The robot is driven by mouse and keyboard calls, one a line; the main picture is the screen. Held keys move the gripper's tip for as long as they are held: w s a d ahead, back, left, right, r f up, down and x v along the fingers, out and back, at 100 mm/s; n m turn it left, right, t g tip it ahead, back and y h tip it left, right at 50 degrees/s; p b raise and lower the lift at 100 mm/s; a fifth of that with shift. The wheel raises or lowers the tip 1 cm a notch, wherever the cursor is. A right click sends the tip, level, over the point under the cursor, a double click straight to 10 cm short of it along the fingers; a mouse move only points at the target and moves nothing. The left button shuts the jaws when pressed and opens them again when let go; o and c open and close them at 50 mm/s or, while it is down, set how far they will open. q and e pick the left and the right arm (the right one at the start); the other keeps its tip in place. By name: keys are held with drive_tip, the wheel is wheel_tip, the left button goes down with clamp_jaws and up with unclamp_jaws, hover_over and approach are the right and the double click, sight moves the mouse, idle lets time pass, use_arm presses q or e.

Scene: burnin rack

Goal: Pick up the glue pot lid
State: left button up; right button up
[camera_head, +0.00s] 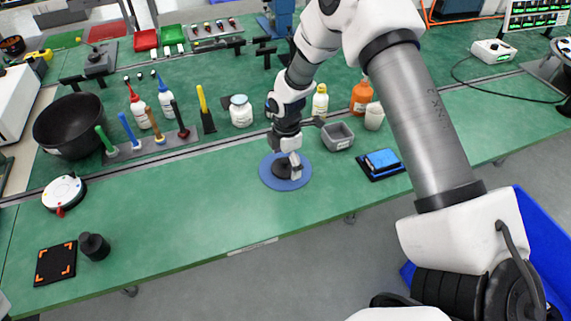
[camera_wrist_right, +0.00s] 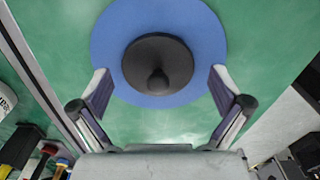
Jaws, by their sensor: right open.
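The glue pot lid appears to be the dark round disc with a central knob (camera_wrist_right: 157,52). It lies on a round blue mat (camera_wrist_right: 106,40) on the green bench. In the head view the lid (camera_head: 281,170) is partly covered by my right gripper (camera_head: 288,166), and the mat (camera_head: 268,179) shows around it. In the wrist view my right gripper (camera_wrist_right: 159,88) is open. Its fingers stand apart on either side, near the lid's edge, with nothing between them touching it that I can see. My left gripper is not in view.
A grey bin (camera_head: 337,136) and a blue box on a dark tray (camera_head: 383,162) stand right of the mat. A white jar (camera_head: 241,111) and several bottles stand behind. A dark cylinder (camera_head: 95,246) is at front left.

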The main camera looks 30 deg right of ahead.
drive_tip(key=shift+w+f, duration=0.2)
drive_tip(key=shift+s+r, duration=0.1)
drive_tip(key=c, duration=0.9)
drive_tip(key=shift+s, duration=0.15)
drive_tip(key=c, duration=0.3)
drive_tip(key=shift+r, duration=0.1)
drive_tip(key=shift+c, duration=0.3)
